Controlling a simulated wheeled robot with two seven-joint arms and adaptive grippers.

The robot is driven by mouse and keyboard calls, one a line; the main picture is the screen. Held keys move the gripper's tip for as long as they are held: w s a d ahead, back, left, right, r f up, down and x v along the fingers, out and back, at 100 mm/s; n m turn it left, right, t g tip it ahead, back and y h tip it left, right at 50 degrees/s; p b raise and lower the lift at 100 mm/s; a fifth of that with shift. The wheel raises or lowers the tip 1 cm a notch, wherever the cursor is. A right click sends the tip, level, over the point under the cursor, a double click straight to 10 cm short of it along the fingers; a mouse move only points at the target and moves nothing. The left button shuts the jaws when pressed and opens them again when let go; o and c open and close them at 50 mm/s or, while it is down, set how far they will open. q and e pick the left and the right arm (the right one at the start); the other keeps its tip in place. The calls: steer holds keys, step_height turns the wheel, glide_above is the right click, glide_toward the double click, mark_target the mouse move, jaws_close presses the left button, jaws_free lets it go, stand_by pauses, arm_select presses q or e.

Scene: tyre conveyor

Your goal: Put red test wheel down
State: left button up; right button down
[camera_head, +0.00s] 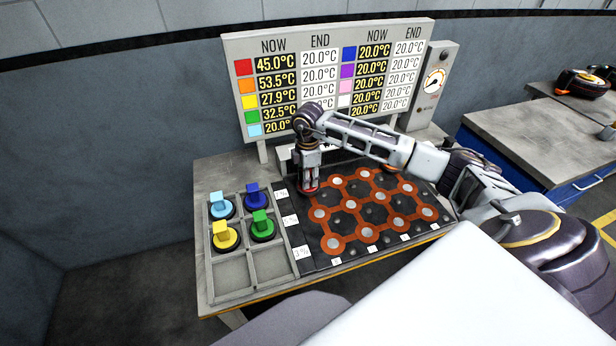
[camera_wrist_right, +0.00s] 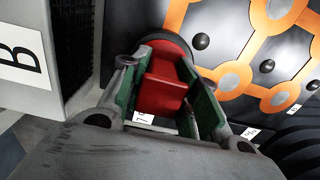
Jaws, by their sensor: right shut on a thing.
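My right gripper (camera_head: 311,179) is shut on the red test wheel (camera_head: 311,189), over the back left corner of the black board (camera_head: 345,262) with its orange hexagon pattern. In the right wrist view, the red block handle (camera_wrist_right: 162,82) sits between the green-lined fingers (camera_wrist_right: 160,92). The wheel's dark round base shows beyond the handle. I cannot tell whether the wheel touches the board. My left gripper is not in view.
Left of the board, a grey compartment tray (camera_head: 250,247) holds light blue (camera_head: 221,207), dark blue (camera_head: 255,197), yellow (camera_head: 225,236) and green (camera_head: 262,225) wheels. Its two front compartments are empty. A temperature display (camera_head: 330,70) stands behind. A blue-sided bench (camera_head: 548,140) is at right.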

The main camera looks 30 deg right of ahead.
stand_by(0.3)
steer(key=c, duration=1.1)
jaws_free()
steer(key=shift+f, duration=0.1)
steer(key=shift+o, duration=0.2)
steer(key=shift+r, duration=0.25)
step_height(320, 180, up, 12)
steer(key=shift+f+b, duration=0.1)
steer(key=shift+b, duration=0.8)
